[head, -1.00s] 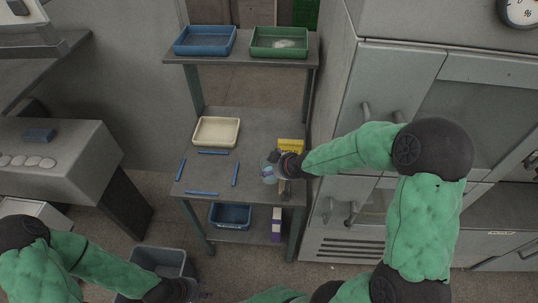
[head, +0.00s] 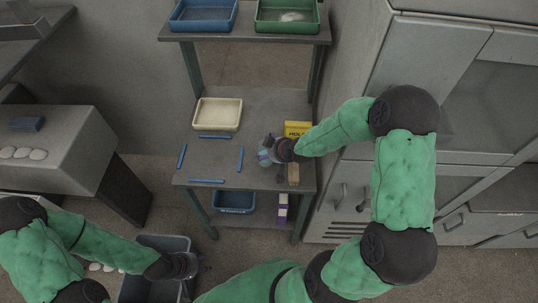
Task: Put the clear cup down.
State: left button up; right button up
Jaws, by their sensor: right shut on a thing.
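The clear cup (head: 265,157) shows as a small pale bluish shape at the right side of the grey shelf table (head: 215,163). My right gripper (head: 271,150) is shut on it, and the gripper hides part of it. I cannot tell whether the cup touches the tabletop. My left gripper (head: 199,265) is low at the bottom of the view, over the right side of a grey bin; its fingers are too dark and small to read.
Blue strips (head: 215,137) mark out an area left of the cup. A cream tray (head: 218,114) lies behind, a yellow box (head: 297,129) behind right and a brown block (head: 293,174) at right. Blue (head: 204,15) and green trays (head: 287,16) sit on the upper shelf. The grey bin (head: 160,243) stands below.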

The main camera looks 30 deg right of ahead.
notch_tip(320, 180, down, 3)
jog(key=shift+r, duration=0.2)
jog(key=o, duration=1.2)
jog(key=shift+o, duration=0.2)
jog(key=shift+r, duration=0.1)
jog(key=p+v, duration=0.3)
jog(key=v, duration=0.9)
jog(key=shift+p, duration=0.3)
jog(key=shift+s, duration=0.1)
